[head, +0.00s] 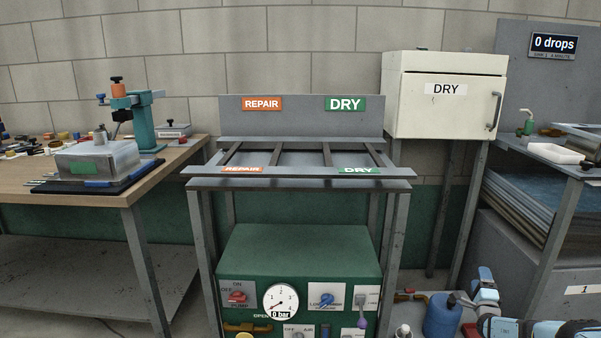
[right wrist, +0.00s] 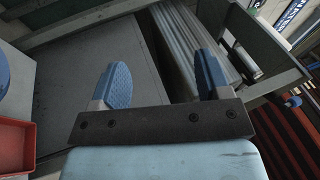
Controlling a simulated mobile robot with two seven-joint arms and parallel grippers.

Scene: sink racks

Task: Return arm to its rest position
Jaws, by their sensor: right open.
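My right gripper (head: 472,290) is low at the right of the head view, beside the blue container. In the right wrist view its two blue-padded fingers stand wide apart (right wrist: 162,80), with nothing between them. My right arm (head: 530,328) runs along the bottom right corner. My left arm and gripper are not in the head view.
A rack (head: 300,183) with REPAIR and DRY labels stands empty above a green pump unit (head: 300,250). A cream DRY cabinet (head: 445,95) stands behind. A wooden bench (head: 60,185) is left; a shelf with stacked sheets (head: 537,222) is right. A red tray (right wrist: 15,145) lies near.

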